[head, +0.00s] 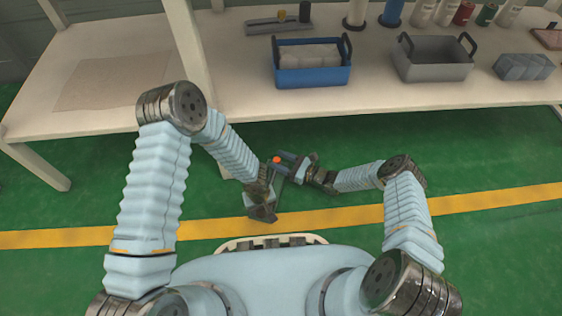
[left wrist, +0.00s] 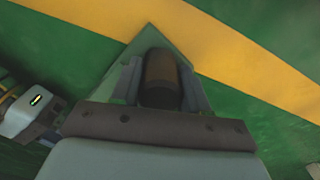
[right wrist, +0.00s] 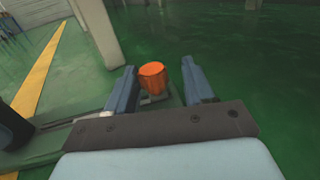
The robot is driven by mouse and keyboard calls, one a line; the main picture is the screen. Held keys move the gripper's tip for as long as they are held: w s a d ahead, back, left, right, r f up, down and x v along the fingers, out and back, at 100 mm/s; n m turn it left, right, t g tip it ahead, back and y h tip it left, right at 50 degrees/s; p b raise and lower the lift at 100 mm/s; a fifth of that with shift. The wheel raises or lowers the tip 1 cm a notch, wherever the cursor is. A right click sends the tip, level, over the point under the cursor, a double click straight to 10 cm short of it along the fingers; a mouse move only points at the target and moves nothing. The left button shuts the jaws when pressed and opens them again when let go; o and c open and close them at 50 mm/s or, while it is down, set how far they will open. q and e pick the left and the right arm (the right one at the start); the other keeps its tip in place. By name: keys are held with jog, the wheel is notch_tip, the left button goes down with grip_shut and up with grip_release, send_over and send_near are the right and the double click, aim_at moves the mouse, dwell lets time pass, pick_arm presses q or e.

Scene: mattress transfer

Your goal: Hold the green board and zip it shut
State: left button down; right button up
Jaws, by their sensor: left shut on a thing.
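The green board shows in the left wrist view (left wrist: 152,33) as a pale green pointed end lying behind a dark brown cylindrical handle (left wrist: 161,78). My left gripper (head: 262,207) is shut on this handle, one finger on each side. In the head view the board is a narrow grey-green strip (head: 278,184) between my two grippers, partly hidden by them. An orange knob (right wrist: 152,78) stands at its far end, and also shows in the head view (head: 276,159). My right gripper (right wrist: 158,72) is open, its fingers on either side of the knob with gaps visible.
A long workbench (head: 120,45) stands ahead, with a blue bin (head: 312,76) of pale items, a grey bin (head: 433,72) and several bottles on it. A bench post (head: 190,45) rises near my left arm. The green floor with a yellow stripe (head: 60,238) is clear.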

pick_arm(q)
jog(key=shift+w, duration=0.1)
pick_arm(e)
jog(key=v, duration=1.2)
pick_arm(q)
jog(key=shift+c, duration=2.4)
grip_release()
